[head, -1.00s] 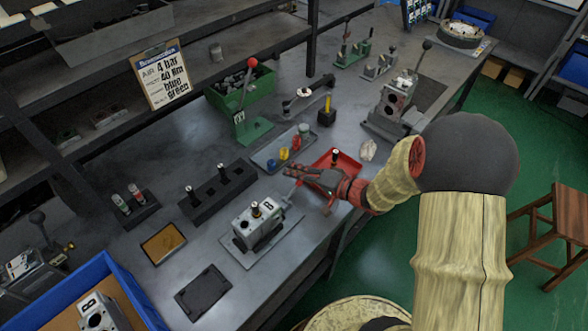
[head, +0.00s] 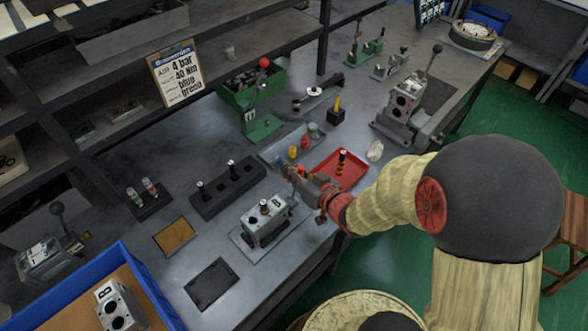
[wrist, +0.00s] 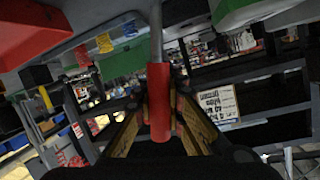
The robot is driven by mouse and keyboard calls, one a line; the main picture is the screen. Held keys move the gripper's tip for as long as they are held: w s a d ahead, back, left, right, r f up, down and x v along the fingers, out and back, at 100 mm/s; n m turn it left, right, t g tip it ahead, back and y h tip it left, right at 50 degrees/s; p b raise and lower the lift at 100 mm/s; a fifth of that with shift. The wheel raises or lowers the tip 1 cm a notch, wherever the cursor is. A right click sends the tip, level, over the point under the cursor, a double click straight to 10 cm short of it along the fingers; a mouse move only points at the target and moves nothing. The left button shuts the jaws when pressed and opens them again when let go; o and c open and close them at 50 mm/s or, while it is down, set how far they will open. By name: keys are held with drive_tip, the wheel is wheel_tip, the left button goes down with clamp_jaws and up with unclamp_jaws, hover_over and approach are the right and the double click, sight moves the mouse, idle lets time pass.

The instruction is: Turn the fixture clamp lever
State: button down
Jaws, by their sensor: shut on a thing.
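My gripper (head: 301,175) is beside the grey valve block marked B (head: 270,226), to its upper right in the head view. In the wrist view my gripper (wrist: 160,110) is shut on a red grip (wrist: 159,95), with one finger on each side. A bare metal rod (wrist: 156,35) runs on from the grip to the top of the frame. The grip and rod look like the clamp lever. The block sits upright on a grey fixture plate (head: 243,241) with a black-topped pin in its top. The lever's joint with the fixture is hidden.
A red tray (head: 351,180) with a dark pin lies right of my gripper. A tray with small coloured parts (head: 273,158) lies behind it. A black rack (head: 213,204) stands to the left. A green press (head: 262,129) with a red-knobbed lever stands farther back.

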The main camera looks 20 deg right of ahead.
drive_tip(key=shift+s+a+r+n+h+b, duration=0.1)
drive_tip(key=shift+s+a+n+h+b, duration=0.3)
drive_tip(key=shift+a+n+b, duration=0.35)
drive_tip(key=c, duration=1.8)
unclamp_jaws()
drive_tip(key=shift+r, duration=0.1)
drive_tip(key=shift+d, duration=0.1)
drive_tip(key=v, duration=1.2)
drive_tip(key=shift+f, duration=0.25)
drive_tip(key=shift+s, duration=0.1)
